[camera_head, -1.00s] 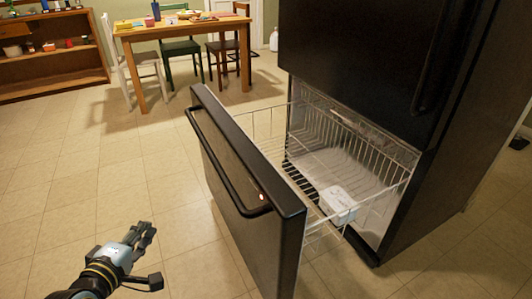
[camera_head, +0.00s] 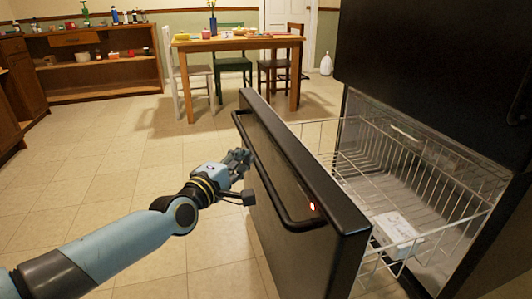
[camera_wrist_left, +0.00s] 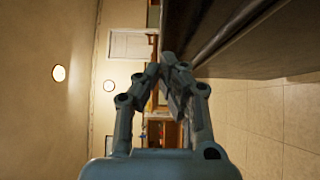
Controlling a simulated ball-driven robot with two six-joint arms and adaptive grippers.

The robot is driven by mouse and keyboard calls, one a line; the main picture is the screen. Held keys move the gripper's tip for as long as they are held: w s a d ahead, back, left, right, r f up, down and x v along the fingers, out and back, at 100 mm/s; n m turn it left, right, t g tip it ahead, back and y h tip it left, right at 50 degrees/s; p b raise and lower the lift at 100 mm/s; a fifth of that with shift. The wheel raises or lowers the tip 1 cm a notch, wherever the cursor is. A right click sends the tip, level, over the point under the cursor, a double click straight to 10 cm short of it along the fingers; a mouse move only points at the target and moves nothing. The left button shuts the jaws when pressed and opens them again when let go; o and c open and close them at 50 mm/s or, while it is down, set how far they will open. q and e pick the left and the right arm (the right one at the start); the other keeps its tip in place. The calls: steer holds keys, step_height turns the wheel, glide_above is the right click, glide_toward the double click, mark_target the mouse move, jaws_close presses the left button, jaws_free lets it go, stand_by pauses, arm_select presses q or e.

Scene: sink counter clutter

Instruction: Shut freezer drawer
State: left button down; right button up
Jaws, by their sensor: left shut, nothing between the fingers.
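The black freezer drawer (camera_head: 318,190) is pulled out from the bottom of the black fridge (camera_head: 435,70). Its front panel carries a dark bar handle (camera_head: 262,172), and its white wire basket (camera_head: 345,165) holds a white package (camera_head: 397,232). My left gripper (camera_head: 244,157) is shut and empty, just left of the drawer front near the handle. I cannot tell whether it touches the handle. In the left wrist view, my left gripper's fingertips (camera_wrist_left: 170,62) meet beside the dark drawer panel (camera_wrist_left: 250,40). My right gripper is not in view.
A wooden table (camera_head: 240,42) with chairs stands at the back. A wooden shelf unit (camera_head: 100,65) stands at the back left. The tiled floor (camera_head: 110,165) left of the drawer is clear.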

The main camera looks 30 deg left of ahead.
arm_select(q)
steer(key=w, duration=0.2)
steer(key=w+d, duration=0.1)
steer(key=w, duration=0.2)
steer(key=shift+w+d+b, duration=0.2)
steer(key=shift+w+b, duration=0.1)
steer(key=shift+b, duration=0.1)
steer(key=shift+w+d, duration=0.45)
steer(key=shift+w, duration=0.05)
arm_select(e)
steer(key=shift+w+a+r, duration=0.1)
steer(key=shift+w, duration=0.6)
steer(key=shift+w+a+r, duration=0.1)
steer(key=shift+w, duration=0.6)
